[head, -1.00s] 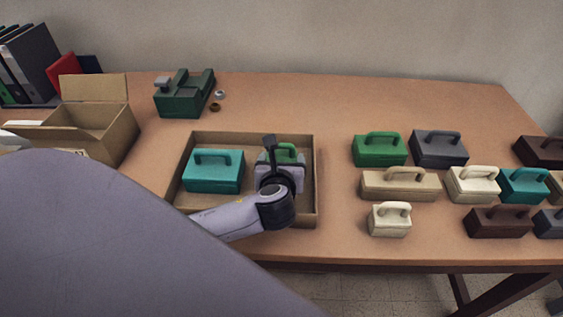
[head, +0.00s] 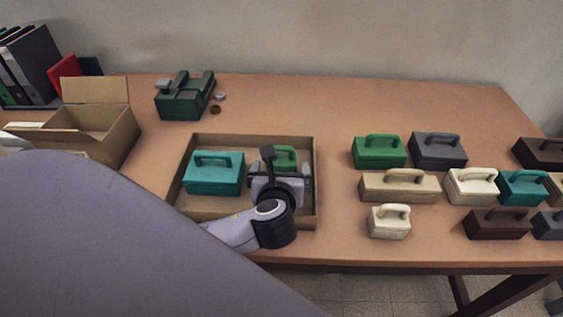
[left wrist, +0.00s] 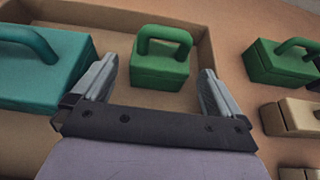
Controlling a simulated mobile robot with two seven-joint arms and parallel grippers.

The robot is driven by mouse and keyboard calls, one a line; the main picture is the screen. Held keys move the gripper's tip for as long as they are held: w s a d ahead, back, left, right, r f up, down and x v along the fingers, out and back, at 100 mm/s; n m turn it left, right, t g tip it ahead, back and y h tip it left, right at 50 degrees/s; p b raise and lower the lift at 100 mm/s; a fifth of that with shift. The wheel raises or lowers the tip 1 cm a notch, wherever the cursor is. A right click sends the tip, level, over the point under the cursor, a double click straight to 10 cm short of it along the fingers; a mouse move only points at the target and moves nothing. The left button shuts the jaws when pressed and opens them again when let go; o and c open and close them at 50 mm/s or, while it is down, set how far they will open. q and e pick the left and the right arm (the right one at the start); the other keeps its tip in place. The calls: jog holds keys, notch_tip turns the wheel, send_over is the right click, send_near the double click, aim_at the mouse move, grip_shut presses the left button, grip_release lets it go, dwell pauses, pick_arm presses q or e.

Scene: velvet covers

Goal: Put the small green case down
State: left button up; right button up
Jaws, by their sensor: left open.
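The small green case (head: 285,158) stands upright in the right part of the shallow brown tray (head: 235,139), partly hidden by my gripper in the head view. In the left wrist view the small green case (left wrist: 161,65) rests on the tray floor with its handle up. My left gripper (head: 280,172) is open, and its fingers (left wrist: 158,85) are spread wide on the near side of the case, with nothing between them. A teal case (head: 214,173) stands in the tray's left part. My right gripper is not in view.
Right of the tray stand several cases, including a larger green one (head: 378,152), a tan one (head: 399,186) and a small cream one (head: 389,221). An open cardboard box (head: 95,125) and a dark green machine (head: 185,97) stand behind and left. The table's back right is clear.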

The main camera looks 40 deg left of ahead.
pick_arm(q)
jog(key=v, duration=0.8)
jog(key=shift+p, duration=0.35)
